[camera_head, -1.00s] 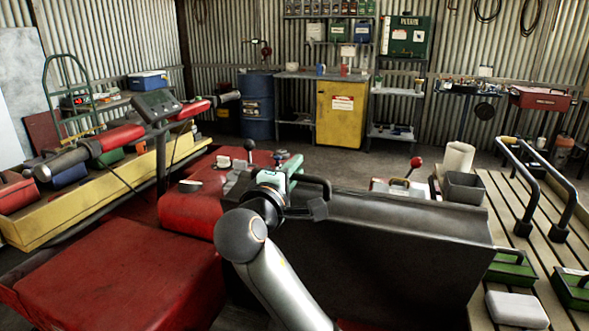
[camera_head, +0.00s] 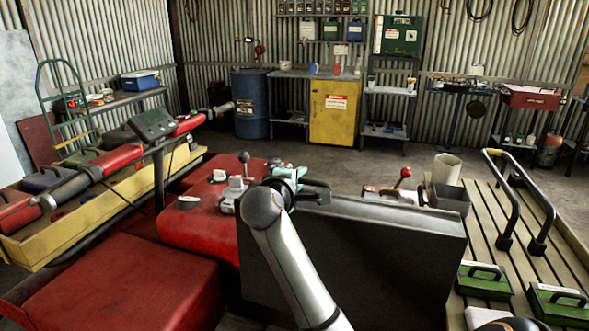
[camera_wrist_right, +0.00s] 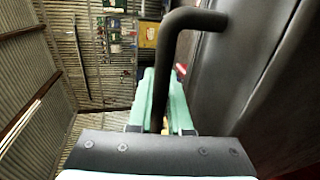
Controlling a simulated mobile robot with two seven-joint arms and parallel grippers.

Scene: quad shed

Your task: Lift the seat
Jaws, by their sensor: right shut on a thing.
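The black seat (camera_head: 350,262) stands steeply raised, its broad dark face toward me, behind my right arm in the head view. A black bar handle (camera_head: 318,184) is at its upper left edge. My right gripper (camera_head: 299,183) is shut on this handle. In the right wrist view, the pale green fingers (camera_wrist_right: 162,100) close around the black handle (camera_wrist_right: 182,25), with the dark padded seat (camera_wrist_right: 245,75) filling the right side. The fingertip contact is partly hidden by the handle. My left gripper is not in view.
A slatted rack (camera_head: 485,210) with green boxes (camera_head: 487,281) is at the right. Open floor lies behind, before a yellow cabinet (camera_head: 333,112) and blue drum (camera_head: 250,105).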

